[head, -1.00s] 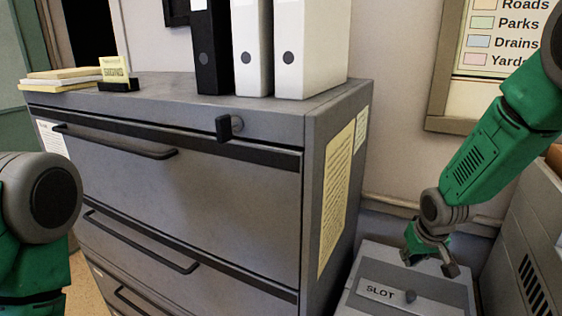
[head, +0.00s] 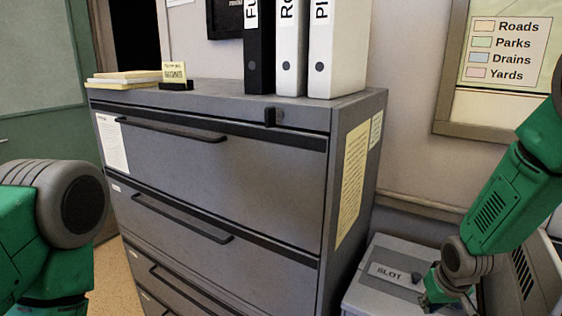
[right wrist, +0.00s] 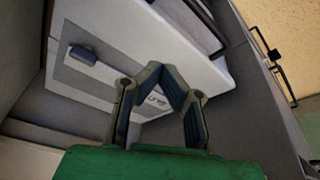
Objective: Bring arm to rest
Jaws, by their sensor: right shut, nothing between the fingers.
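My right arm comes in from the right edge of the head view, green with grey joints. Its gripper (head: 432,298) is low at the right side of the grey box labelled SLOT (head: 362,290), partly overlapping it in the picture. In the right wrist view, the fingers (right wrist: 160,72) bend inward and meet, shut with nothing between them. The box (right wrist: 65,72) lies beyond them there, its label partly hidden by the fingers. I cannot tell whether the gripper touches the box. My left arm's green and grey links show at the left edge; its gripper is out of view.
A grey filing cabinet (head: 225,185) with its drawers shut fills the middle. Binders (head: 292,55), papers (head: 125,77) and a small yellow note stand (head: 174,76) are on top. A framed map board (head: 505,70) hangs at right. Floor (head: 112,285) shows at lower left.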

